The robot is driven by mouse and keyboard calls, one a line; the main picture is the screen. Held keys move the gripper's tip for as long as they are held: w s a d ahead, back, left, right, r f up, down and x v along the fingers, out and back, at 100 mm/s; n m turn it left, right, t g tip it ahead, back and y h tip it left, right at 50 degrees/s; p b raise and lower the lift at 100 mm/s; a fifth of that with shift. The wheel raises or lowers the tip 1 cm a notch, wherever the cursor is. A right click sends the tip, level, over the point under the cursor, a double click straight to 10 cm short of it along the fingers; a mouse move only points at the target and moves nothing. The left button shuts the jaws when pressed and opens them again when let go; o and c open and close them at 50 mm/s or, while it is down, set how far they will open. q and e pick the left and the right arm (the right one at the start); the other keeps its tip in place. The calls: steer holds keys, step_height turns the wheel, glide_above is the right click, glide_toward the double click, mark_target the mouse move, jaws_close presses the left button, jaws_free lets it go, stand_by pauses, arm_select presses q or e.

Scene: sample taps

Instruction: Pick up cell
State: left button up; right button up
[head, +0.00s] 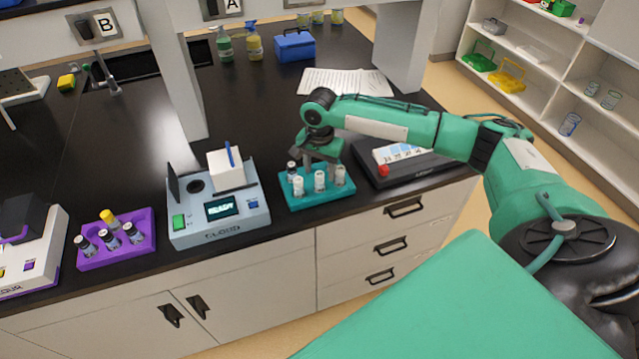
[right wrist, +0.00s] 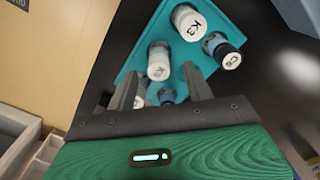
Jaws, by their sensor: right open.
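The teal rack (head: 322,198) stands at the bench's front edge and holds several small vials, which may be the cells; which one the task means I cannot tell. White-capped vials (head: 319,181) stand in front, with a dark-topped one (head: 292,169) at the back left. My right gripper (head: 320,160) is open, pointing down over the rack. In the right wrist view, my gripper (right wrist: 160,72) has a white-topped vial (right wrist: 158,62) in line with the gap between its fingers. Parts of the nearer vials are hidden. My left gripper is not in view.
A grey device with a lit display (head: 222,209) stands left of the rack. A dark flat device with a red button (head: 384,170) is close on the right. A purple rack (head: 118,245) with vials stands further left. Papers (head: 345,82) lie behind.

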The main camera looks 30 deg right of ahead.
mark_target(319, 174)
steer(key=f, duration=0.1)
steer(key=f+p, duration=0.1)
steer(key=f, duration=0.1)
steer(key=shift+s+a+f, duration=0.15)
steer(key=shift+s+f, duration=0.05)
steer(key=shift+f, duration=0.5)
steer(key=shift+c, duration=0.4)
steer(key=c, duration=0.8)
steer(key=shift+r, duration=0.2)
